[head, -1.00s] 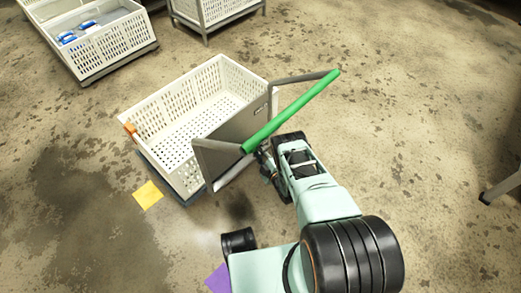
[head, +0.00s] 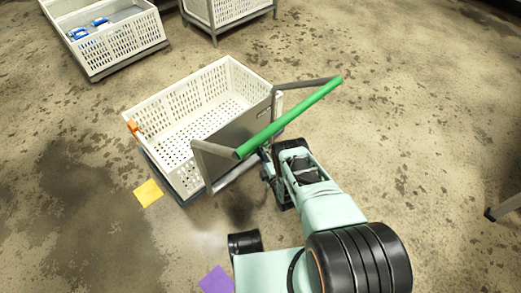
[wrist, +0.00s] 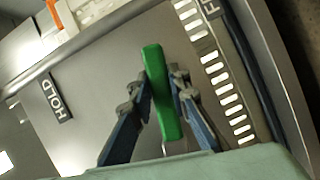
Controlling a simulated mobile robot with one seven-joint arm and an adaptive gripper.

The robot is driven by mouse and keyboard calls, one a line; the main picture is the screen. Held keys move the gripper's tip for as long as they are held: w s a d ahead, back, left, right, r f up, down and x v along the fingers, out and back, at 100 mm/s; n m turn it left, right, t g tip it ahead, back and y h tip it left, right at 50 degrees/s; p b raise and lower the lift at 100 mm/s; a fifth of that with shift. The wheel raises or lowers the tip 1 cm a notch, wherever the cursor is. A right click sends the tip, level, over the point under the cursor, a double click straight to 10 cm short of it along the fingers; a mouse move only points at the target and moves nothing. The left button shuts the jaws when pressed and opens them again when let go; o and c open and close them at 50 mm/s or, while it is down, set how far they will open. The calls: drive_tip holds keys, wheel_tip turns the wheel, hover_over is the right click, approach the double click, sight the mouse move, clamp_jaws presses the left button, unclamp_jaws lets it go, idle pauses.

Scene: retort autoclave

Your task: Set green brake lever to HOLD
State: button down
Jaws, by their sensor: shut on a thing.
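The green brake lever (wrist: 160,95) stands upright between the two fingers of my gripper (wrist: 159,80) in the wrist view, and the gripper is shut on it. A HOLD label (wrist: 58,100) is on the grey panel to the left of the lever. In the head view my gripper (head: 266,165) is at the cart's grey end panel (head: 238,130), below the green push bar (head: 290,117). The lever is hidden there.
The white basket cart (head: 180,110) is empty, with an orange piece (head: 132,127) on its left corner. A yellow floor mark (head: 148,193) and a purple one (head: 216,280) lie nearby. More white baskets (head: 110,40) stand at the back. The floor at right is mostly clear.

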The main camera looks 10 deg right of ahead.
drive_tip(key=c, duration=1.8)
unclamp_jaws()
